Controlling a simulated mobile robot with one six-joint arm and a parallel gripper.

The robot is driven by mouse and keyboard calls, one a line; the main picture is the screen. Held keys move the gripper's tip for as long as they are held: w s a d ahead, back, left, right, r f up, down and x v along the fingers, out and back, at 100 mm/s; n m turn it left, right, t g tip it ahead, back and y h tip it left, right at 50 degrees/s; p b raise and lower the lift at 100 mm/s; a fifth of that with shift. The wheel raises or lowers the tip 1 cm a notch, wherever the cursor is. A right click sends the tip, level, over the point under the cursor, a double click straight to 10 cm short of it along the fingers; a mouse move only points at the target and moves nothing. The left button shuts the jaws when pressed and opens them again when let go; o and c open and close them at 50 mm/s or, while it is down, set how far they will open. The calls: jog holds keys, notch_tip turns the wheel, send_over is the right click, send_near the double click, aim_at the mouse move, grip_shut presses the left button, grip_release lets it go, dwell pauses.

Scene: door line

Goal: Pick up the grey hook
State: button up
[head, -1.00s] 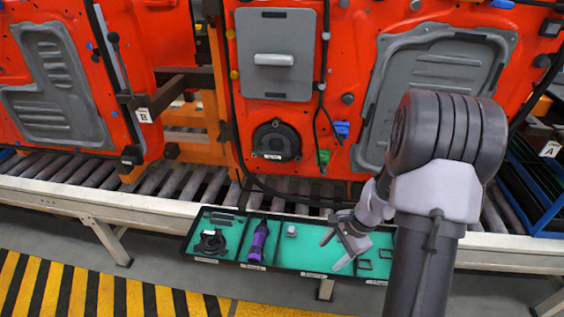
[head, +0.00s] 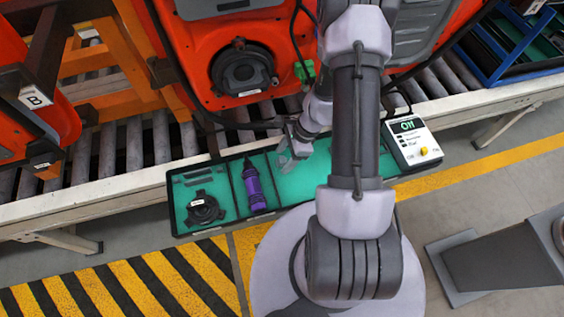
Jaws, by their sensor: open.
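My gripper (head: 287,162) is over the green-lined tray (head: 230,228), just right of the purple tool (head: 254,186). Its fingers point down and are apart, with nothing seen between them. I cannot make out the grey hook now. The small grey piece seen earlier in the compartment right of the purple tool is covered by my gripper or too small to tell. My arm also covers much of the tray's right part.
A black round part (head: 203,208) and dark strips lie in the tray's left compartment. A white control box (head: 412,141) stands at the tray's right end. Behind are the roller conveyor (head: 134,142) and an orange door with a black speaker (head: 241,70).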

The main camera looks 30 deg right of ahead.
jog(key=shift+b+x, duration=0.35)
jog(key=shift+x, duration=0.4)
jog(key=shift+w+a+r, duration=0.1)
jog(key=shift+r, duration=0.05)
jog(key=shift+c, duration=0.5)
grip_shut()
jog(key=shift+r, duration=0.1)
jog(key=shift+r+p, duration=0.3)
jog(key=shift+p, duration=0.1)
jog(key=s+d+p, duration=0.1)
jog(key=d, duration=0.3)
jog(key=s+d+p, duration=0.2)
jog(key=d, duration=0.2)
jog(key=s+d+r+p, duration=0.1)
jog(key=d, duration=0.3)
jog(key=shift+s+d, duration=0.25)
notch_tip(320, 180, up, 13)
jog(key=p, duration=0.4)
jog(key=shift+p, duration=0.35)
